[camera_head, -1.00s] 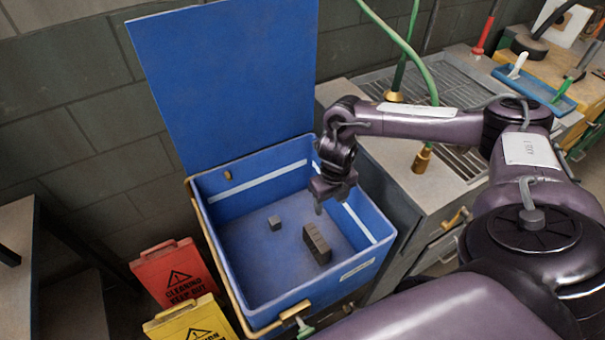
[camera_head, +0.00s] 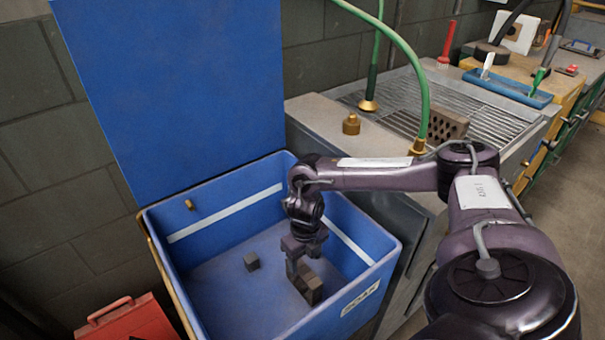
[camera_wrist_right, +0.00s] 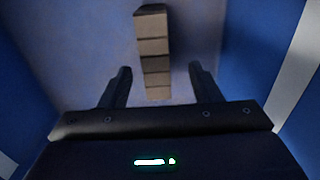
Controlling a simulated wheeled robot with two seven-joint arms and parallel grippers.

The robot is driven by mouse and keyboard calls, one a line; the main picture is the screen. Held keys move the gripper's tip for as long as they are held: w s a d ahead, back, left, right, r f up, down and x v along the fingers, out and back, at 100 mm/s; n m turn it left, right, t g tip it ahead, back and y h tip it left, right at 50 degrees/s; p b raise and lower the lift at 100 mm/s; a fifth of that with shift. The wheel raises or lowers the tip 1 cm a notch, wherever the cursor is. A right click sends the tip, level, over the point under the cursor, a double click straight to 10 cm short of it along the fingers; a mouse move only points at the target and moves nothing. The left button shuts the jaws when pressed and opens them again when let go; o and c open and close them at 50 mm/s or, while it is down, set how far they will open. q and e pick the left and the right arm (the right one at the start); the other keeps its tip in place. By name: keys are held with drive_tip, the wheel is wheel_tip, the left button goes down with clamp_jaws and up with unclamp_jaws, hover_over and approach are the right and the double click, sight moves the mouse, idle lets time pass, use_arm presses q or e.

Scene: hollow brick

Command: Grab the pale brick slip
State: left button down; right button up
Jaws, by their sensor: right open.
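A row of brick pieces, perhaps one scored brick slip (camera_head: 309,288), stands on the floor of the blue bin. It looks dark grey in the head view and pale tan in the right wrist view (camera_wrist_right: 153,45). My right gripper (camera_head: 297,268) is inside the bin, close above the slip. In the wrist view its open fingers (camera_wrist_right: 160,70) lie on either side of the slip's near part, with space on both sides. The fingertips partly hide the slip in the head view. My left gripper is not in view.
The blue bin (camera_head: 374,290) has high walls around my right gripper and a raised lid (camera_head: 180,90). A small dark cube (camera_head: 252,261) lies left of the slip. A hollow brick (camera_head: 447,122) rests on the bench grate beside a green hose (camera_head: 424,95).

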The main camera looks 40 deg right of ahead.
sight(304, 270)
drive_tip(key=f, duration=0.7)
drive_tip(key=shift+s+a+f, duration=0.1)
drive_tip(key=shift+a+f, duration=0.05)
drive_tip(key=shift+a, duration=0.15)
drive_tip(key=c, duration=1.2)
